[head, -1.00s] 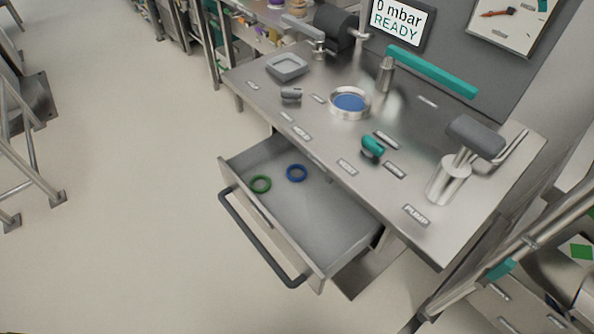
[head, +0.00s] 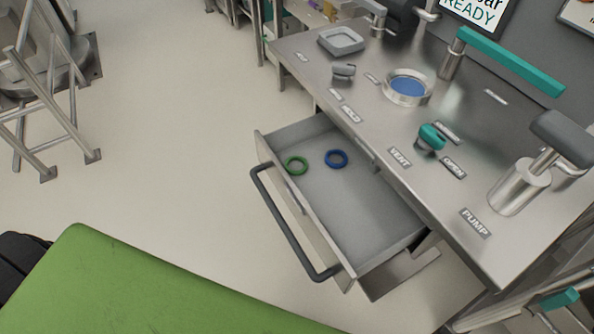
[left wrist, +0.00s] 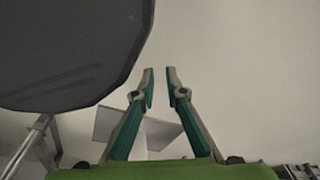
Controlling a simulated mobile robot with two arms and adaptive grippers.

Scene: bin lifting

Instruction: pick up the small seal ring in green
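A small green seal ring (head: 297,165) lies flat in the open drawer (head: 365,207), near its left front corner. A blue ring (head: 336,159) lies just to its right, apart from it. In the left wrist view my left gripper (left wrist: 160,80) has its two teal-padded fingers apart with nothing between them. It points towards a pale wall or ceiling, away from the drawer. In the head view a green part of my left arm comes in at the lower left, but its fingers do not show.
The drawer has a dark bar handle (head: 290,225) at its front. The steel worktop (head: 465,150) above holds a round fixture with a blue disc (head: 408,87), a teal knob (head: 431,137) and a pump lever (head: 545,150).

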